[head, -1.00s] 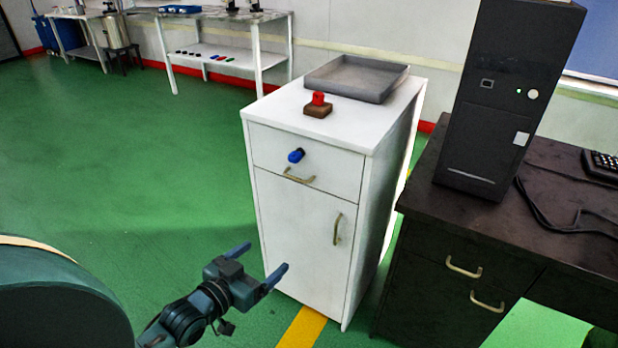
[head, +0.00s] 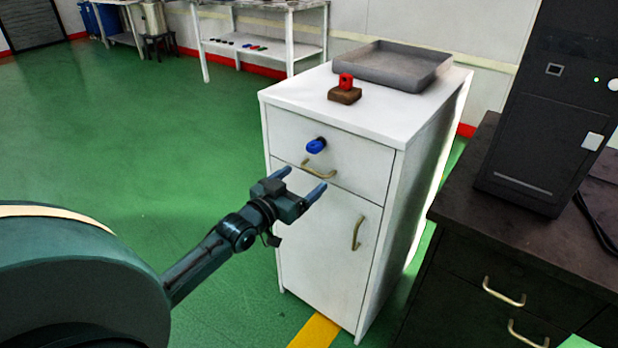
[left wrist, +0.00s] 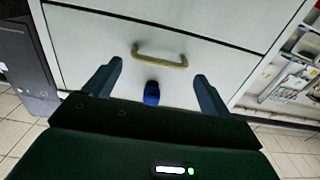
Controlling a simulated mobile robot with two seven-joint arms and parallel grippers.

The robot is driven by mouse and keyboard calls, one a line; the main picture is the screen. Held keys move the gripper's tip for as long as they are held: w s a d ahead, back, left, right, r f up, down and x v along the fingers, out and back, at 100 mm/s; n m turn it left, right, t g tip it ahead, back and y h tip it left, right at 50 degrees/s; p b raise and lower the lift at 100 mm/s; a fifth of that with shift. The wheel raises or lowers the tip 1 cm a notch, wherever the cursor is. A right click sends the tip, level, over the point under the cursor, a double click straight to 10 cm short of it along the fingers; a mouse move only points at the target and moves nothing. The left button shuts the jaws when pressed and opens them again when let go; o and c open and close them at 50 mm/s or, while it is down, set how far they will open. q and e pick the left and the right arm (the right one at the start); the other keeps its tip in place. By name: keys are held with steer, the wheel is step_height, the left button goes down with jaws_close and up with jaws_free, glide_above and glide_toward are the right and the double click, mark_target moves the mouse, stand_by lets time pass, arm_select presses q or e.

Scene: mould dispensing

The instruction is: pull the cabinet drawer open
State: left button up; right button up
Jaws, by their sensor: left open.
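The white cabinet (head: 325,245) stands in the middle of the head view. Its top drawer (head: 350,160) is closed and carries a curved brass handle (head: 318,170), with a blue knob-like piece (head: 316,146) above it. My left gripper (head: 302,182) is open and empty, close in front of the drawer and just below the handle in the picture. In the left wrist view the handle (left wrist: 159,59) lies beyond the fingertips, between them in width, and the blue piece (left wrist: 151,93) shows between the fingers. The handle looks apart from the fingers. My right gripper is not in view.
A grey tray (head: 437,79) and a red piece on a brown block (head: 345,94) sit on the cabinet top. The lower door has its own handle (head: 357,233). A dark desk (head: 480,230) with a black computer tower (head: 545,120) stands close on the right. Green floor lies free at left.

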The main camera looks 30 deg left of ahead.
mark_target(312, 172)
arm_select(q)
steer(key=shift+w+d, duration=0.15)
steer(key=shift+w, duration=1.6)
steer(key=shift+c, duration=0.4)
steer(key=shift+s, duration=0.1)
steer(key=c, duration=0.9)
